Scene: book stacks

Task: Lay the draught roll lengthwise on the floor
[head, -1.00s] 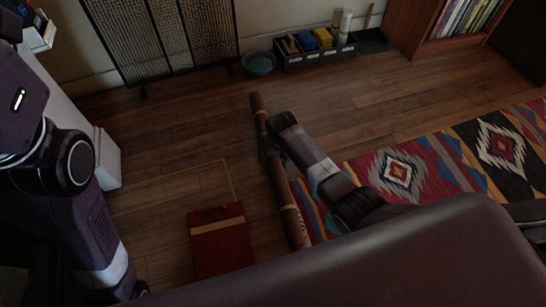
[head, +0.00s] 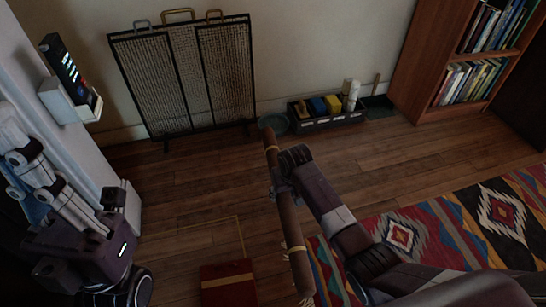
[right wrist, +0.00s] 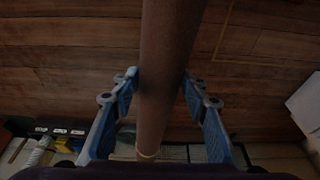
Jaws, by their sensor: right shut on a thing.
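The draught roll (head: 285,213) is a long brown cylinder with yellowish bands near its ends. My right gripper (head: 281,184) is shut on it toward its far end, and its arm comes in from the lower right. In the head view the roll runs from near the bowl down toward the bottom edge and seems held above the floor. In the right wrist view the blue fingers (right wrist: 160,92) sit on both sides of the roll (right wrist: 168,50). Pale and blue parts of my left arm show at the left edge; its jaw state is unclear.
A thin yellow outline (head: 240,238) marks the floor (head: 190,195) left of the roll. A red box-like object (head: 228,284) lies at its lower end. A patterned rug (head: 440,235) lies right. A mesh screen (head: 185,80), bowl (head: 274,123), black caddy (head: 325,119) and bookcase (head: 408,75) line the wall.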

